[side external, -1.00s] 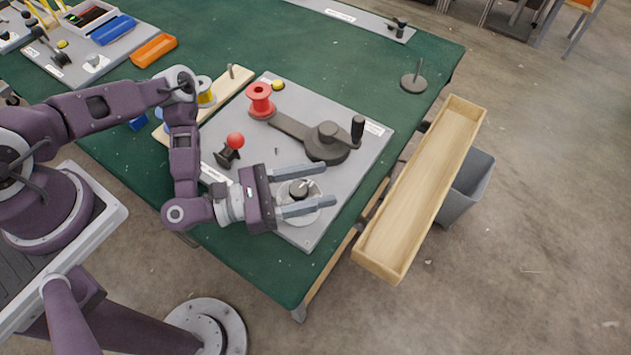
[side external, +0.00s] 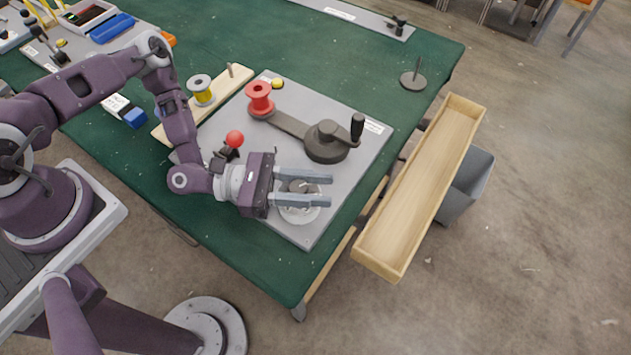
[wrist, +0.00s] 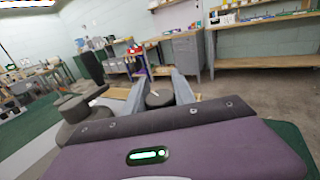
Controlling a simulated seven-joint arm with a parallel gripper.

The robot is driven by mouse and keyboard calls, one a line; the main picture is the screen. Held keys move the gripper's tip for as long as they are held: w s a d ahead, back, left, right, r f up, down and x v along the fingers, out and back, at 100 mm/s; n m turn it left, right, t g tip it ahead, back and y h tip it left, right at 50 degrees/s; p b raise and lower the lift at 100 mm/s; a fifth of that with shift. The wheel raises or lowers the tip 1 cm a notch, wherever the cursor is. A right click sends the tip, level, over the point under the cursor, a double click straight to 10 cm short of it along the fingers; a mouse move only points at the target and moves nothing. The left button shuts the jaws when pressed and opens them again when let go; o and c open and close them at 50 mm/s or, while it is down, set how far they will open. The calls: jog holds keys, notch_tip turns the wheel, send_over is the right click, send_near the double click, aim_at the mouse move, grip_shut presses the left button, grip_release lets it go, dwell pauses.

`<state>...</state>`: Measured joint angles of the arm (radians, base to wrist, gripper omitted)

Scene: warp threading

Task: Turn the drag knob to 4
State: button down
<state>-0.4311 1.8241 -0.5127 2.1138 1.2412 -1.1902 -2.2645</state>
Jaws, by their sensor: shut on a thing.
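The drag knob is a dark round knob (side external: 299,187) on a pale round dial (side external: 300,215) near the front corner of the grey board (side external: 352,172). My gripper (side external: 330,190) comes in low from the left, with one finger on each side of the knob, and is shut on it. In the wrist view the dark knob (wrist: 158,98) stands between the two grey fingers (wrist: 160,84). The dial's marks and the knob's pointer are too small or too hidden to read.
A crank with a dark handle (side external: 357,127), a red spool (side external: 259,97) and a red-balled lever (side external: 235,139) are on the same board. A yellow spool (side external: 201,90) stands on a wooden strip behind. A long wooden tray (side external: 422,185) lies beyond the table's right edge.

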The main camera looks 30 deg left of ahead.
jog(key=shift+s+r+m+g+h, duration=0.1)
jog(key=shift+m+g+h, duration=0.25)
jog(key=shift+g, duration=0.25)
jog(key=c, duration=1)
grip_release()
jog(key=shift+c, duration=0.2)
notch_tip(320, 180, up, 10)
